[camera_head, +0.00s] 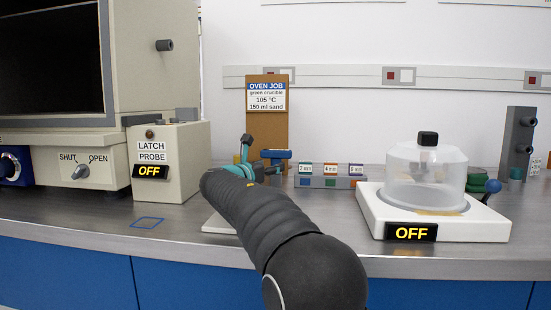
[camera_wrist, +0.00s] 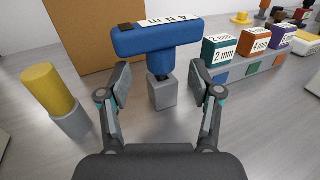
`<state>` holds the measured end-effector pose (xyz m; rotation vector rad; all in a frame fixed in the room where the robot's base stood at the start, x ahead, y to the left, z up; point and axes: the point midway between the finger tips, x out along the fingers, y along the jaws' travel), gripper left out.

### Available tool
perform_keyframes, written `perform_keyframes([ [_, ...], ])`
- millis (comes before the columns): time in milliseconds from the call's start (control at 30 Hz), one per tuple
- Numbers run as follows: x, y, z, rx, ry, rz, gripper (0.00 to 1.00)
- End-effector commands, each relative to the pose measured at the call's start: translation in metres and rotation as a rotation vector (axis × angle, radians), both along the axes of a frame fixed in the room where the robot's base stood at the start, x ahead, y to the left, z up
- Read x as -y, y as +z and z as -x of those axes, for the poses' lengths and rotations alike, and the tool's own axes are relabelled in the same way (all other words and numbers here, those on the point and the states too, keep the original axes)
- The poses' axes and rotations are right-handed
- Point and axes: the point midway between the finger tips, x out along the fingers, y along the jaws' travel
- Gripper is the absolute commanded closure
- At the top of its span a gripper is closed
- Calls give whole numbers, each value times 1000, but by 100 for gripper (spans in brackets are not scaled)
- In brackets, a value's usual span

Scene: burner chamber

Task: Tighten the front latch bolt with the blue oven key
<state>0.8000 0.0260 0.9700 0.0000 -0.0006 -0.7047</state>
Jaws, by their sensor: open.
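The blue oven key (camera_wrist: 158,38) is a T-shaped tool with a "4 N m" label on its crossbar. It stands upright in a grey block (camera_wrist: 163,92) in the wrist view. In the head view its blue handle (camera_head: 277,154) shows just beyond my gripper (camera_head: 262,166). My gripper (camera_wrist: 161,80) is open, one finger on each side of the key's stem in the picture, with gaps showing on both sides. I cannot tell how far the fingertips reach. The oven (camera_head: 160,85) stands at the left; I cannot make out which part is the front latch bolt.
A yellow-topped cylinder (camera_wrist: 48,88) stands left of my fingers. A rack with 2, 4 and 6 mm blocks (camera_head: 330,182) is to the right. A latch probe box (camera_head: 180,165) reads OFF. A clear dome (camera_head: 427,175) sits on a white base at right.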

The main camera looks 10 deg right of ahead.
Motion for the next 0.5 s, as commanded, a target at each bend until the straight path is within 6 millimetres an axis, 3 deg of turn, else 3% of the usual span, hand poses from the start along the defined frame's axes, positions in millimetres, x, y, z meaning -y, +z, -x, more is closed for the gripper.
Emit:
perform_keyframes([
  [200,23,0,-24,-1,-4,0,36],
  [500,28,-1,-31,0,-1,0,36],
])
